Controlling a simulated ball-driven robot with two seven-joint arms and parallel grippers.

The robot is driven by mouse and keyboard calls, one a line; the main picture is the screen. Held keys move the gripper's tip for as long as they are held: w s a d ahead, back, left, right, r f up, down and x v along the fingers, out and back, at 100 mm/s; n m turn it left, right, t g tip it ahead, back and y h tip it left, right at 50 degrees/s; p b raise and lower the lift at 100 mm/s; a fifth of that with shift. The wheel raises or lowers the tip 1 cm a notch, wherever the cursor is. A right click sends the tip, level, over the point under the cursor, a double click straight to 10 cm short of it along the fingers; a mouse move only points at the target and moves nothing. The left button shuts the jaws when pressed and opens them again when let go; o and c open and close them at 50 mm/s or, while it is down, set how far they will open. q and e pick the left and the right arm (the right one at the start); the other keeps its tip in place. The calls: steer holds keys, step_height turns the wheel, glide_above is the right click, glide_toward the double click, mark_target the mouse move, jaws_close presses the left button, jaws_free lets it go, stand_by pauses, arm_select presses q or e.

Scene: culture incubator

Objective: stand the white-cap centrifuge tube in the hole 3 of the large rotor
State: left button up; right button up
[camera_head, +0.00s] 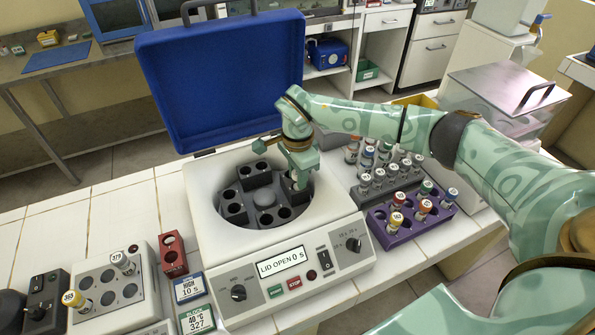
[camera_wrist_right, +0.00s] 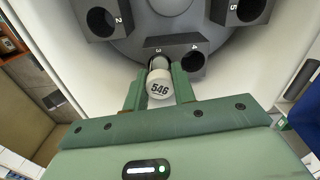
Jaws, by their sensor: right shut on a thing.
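The white-cap tube (camera_wrist_right: 160,88), marked 546, is between the fingers of my right gripper (camera_wrist_right: 158,90), which is shut on it. In the wrist view its far end points into hole 3 (camera_wrist_right: 158,61) of the large rotor (camera_wrist_right: 135,47). The cap and fingers hide how deep it sits. In the head view my right gripper (camera_head: 299,180) reaches down at the right side of the rotor (camera_head: 265,219) and mostly hides the tube. Hole 4 (camera_wrist_right: 193,61), beside it, looks empty. My left gripper is not in view.
A purple rack (camera_head: 405,234) and a grey rack (camera_head: 372,194) with several tubes stand to the right. A grey block (camera_head: 112,290) with tubes and a red rack (camera_head: 173,256) stand left.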

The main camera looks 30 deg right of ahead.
steer(key=shift+f, duration=0.2)
steer(key=o, duration=1.4)
steer(key=shift+r, duration=0.1)
step_height(320, 180, up, 8)
steer(key=p, duration=0.6)
steer(key=shift+f, duration=0.2)
steer(key=shift+f, duration=0.15)
